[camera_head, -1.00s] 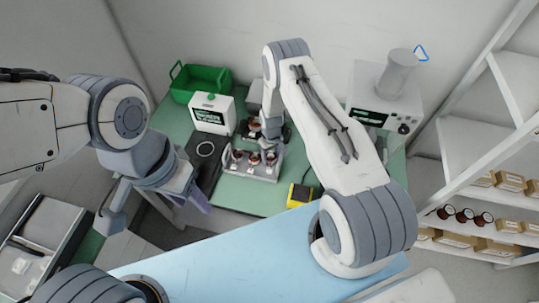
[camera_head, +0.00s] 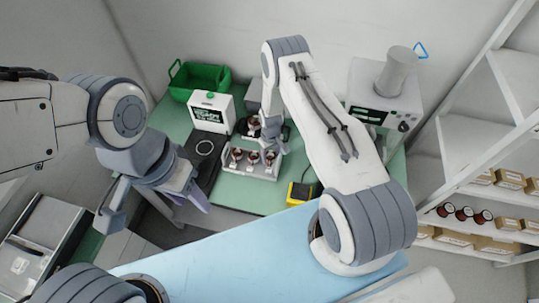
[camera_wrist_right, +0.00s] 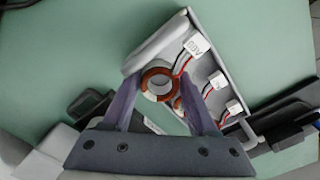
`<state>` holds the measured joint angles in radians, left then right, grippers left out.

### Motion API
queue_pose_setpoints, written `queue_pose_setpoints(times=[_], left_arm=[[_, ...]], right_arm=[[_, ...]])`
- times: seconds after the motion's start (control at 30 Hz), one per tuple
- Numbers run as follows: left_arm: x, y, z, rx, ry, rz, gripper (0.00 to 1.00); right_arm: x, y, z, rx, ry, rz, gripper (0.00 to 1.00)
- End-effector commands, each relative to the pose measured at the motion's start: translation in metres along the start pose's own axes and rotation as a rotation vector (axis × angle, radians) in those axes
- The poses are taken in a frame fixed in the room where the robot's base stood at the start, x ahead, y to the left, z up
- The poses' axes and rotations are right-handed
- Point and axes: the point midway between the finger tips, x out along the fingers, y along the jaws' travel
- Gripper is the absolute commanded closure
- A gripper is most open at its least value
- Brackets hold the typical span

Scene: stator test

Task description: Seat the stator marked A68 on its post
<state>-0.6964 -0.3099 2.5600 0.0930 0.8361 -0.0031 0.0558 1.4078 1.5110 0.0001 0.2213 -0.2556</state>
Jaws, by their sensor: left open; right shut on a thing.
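My right gripper (camera_wrist_right: 160,100) is shut on a copper-wound stator ring (camera_wrist_right: 160,84), seen between its two purple fingers in the right wrist view. A white tag (camera_wrist_right: 194,43) on wires close to this ring starts with "A6"; its last character is unclear. The head view shows a stator (camera_head: 253,125) at the right gripper (camera_head: 268,127), behind the pale tray (camera_head: 232,171). Several stators stand in the tray, with tags and wires; it also shows in the wrist view (camera_wrist_right: 151,46). I cannot make out the post.
A green bin (camera_head: 200,80) is behind. A yellow device (camera_head: 299,192) and a larger machine (camera_head: 384,97) are to the right. The green bench front is partly clear.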

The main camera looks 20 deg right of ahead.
Motion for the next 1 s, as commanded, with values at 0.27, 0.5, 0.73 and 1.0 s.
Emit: queue_pose_setpoints(times=[0.27, 0.5, 0.73, 1.0], left_arm=[[0.010, -0.001, 0.001, 0.000, 0.000, 0.000, 0.50], [0.017, -0.001, 0.001, 0.000, 0.000, 0.000, 0.50], [0.016, -0.001, 0.001, 0.000, 0.000, 0.000, 0.50], [0.016, -0.001, 0.001, 0.000, 0.000, 0.000, 0.50]], right_arm=[[0.009, 0.000, 0.000, 0.000, 0.000, 0.000, 1.00], [0.016, 0.000, 0.001, 0.001, -0.001, 0.000, 1.00], [0.015, 0.000, 0.001, 0.000, -0.001, 0.000, 0.21], [0.015, 0.000, 0.000, 0.000, 0.000, 0.000, 0.21]])
